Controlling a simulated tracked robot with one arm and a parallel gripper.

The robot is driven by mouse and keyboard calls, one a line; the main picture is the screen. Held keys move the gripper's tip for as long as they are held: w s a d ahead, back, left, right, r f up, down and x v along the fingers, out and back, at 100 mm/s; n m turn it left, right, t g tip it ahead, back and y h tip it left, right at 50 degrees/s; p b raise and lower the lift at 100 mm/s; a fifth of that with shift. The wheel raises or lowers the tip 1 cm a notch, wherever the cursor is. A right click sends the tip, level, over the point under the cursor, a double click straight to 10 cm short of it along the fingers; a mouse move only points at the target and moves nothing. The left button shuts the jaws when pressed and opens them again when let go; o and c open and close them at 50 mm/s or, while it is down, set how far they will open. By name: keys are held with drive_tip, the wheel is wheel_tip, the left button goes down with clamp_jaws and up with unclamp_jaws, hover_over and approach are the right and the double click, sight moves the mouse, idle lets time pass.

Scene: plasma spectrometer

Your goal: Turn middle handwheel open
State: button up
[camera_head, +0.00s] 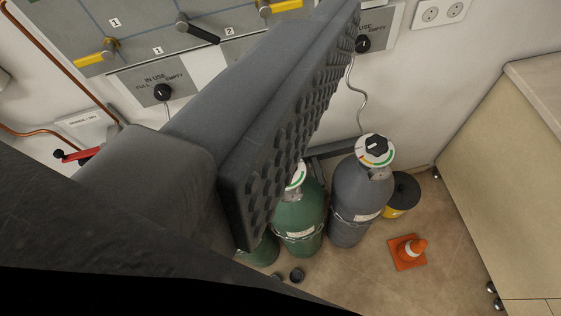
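Several gas cylinders stand on the floor below my gripper (292,122). The middle one is a green cylinder (301,217); its white-rimmed top with the handwheel (298,178) is mostly hidden behind my finger. To its right, a grey cylinder (355,205) has a fully visible black handwheel (376,145) on a white dial with coloured marks. Another green cylinder (262,251) is mostly covered at the left. One large dark finger with a studded pad crosses the picture. Its pad is bare and touches nothing visible, so my gripper looks open and empty; the other finger is out of view.
A wall panel (140,25) carries yellow and black levers, with black selector knobs (163,92) below. A red lever (78,156) is at left. An orange cone (410,251) and a yellow-black container (401,195) stand right of the cylinders. A beige cabinet (510,175) bounds the right.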

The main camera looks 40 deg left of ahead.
drive_tip(key=w+a+f+m+g+p, duration=0.2)
drive_tip(key=w+a+f+g, duration=0.25)
drive_tip(key=w+f, duration=0.4)
drive_tip(key=w+a+f+m+g+p, duration=0.25)
drive_tip(key=w+a+f, duration=0.25)
drive_tip(key=w+f, duration=0.35)
drive_tip(key=w+a+f+m+g+p, duration=0.15)
drive_tip(key=a+f+g, duration=0.3)
drive_tip(key=f, duration=0.75)
drive_tip(key=w+a+f+m+g+p, duration=0.15)
drive_tip(key=a+f+m+g, duration=0.35)
drive_tip(key=f, duration=1)
drive_tip(key=f+n+t+p, duration=0.1)
drive_tip(key=f, duration=0.3)
drive_tip(key=a+f+n, duration=0.1)
drive_tip(key=f, duration=0.4)
drive_tip(key=shift+w+a+f+t, duration=0.1)
drive_tip(key=shift+w+t, duration=0.15)
drive_tip(key=shift+w, duration=0.05)
drive_tip(key=c, duration=1)
